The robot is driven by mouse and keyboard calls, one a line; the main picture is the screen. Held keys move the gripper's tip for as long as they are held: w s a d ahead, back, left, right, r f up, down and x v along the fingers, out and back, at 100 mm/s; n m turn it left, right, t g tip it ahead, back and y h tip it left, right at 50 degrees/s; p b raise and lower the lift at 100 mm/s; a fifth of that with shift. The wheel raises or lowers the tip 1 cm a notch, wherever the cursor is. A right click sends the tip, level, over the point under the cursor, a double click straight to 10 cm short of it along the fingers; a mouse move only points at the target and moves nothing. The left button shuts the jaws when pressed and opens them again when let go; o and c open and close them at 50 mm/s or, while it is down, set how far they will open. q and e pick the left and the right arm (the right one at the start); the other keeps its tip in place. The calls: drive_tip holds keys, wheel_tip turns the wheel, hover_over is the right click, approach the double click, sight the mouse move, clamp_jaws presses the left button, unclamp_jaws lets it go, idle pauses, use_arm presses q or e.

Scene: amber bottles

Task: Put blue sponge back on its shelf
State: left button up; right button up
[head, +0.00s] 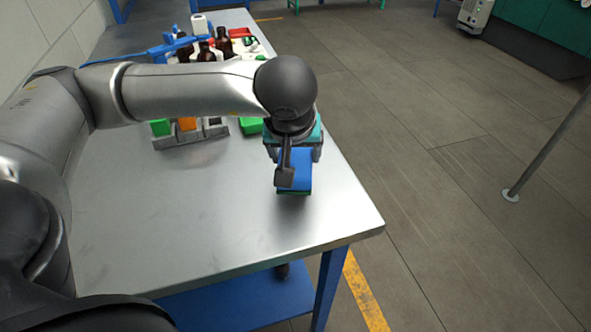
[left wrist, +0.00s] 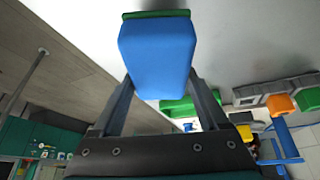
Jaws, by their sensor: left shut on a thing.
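The blue sponge (head: 296,160) has a green layer along one face. It is held over the near right part of the metal table, close to the right edge. My left gripper (head: 291,176) is shut on it, with a finger on either side. In the left wrist view the sponge (left wrist: 158,58) sits between the two fingers, with its green layer at the far end. I cannot tell whether its lower face touches the table. I cannot tell which surface is the sponge's shelf. My right gripper is not in view.
A grey holder (head: 190,135) with green and orange blocks stands behind, left of the gripper. A green item (head: 250,126) lies beside it. Amber bottles (head: 224,42) stand farther back beyond my arm. The table's near left (head: 170,230) is clear. A blue lower shelf (head: 235,300) shows beneath.

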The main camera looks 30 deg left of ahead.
use_arm(q)
wheel_tip(320, 180, down, 3)
drive_tip(key=shift+r+b, duration=0.1)
drive_tip(key=shift+b, duration=0.3)
drive_tip(key=shift+f, duration=0.4)
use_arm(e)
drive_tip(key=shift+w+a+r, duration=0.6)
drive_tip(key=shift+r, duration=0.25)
use_arm(q)
drive_tip(key=o, duration=1.3)
drive_tip(key=shift+c, duration=0.2)
drive_tip(key=shift+r, duration=0.1)
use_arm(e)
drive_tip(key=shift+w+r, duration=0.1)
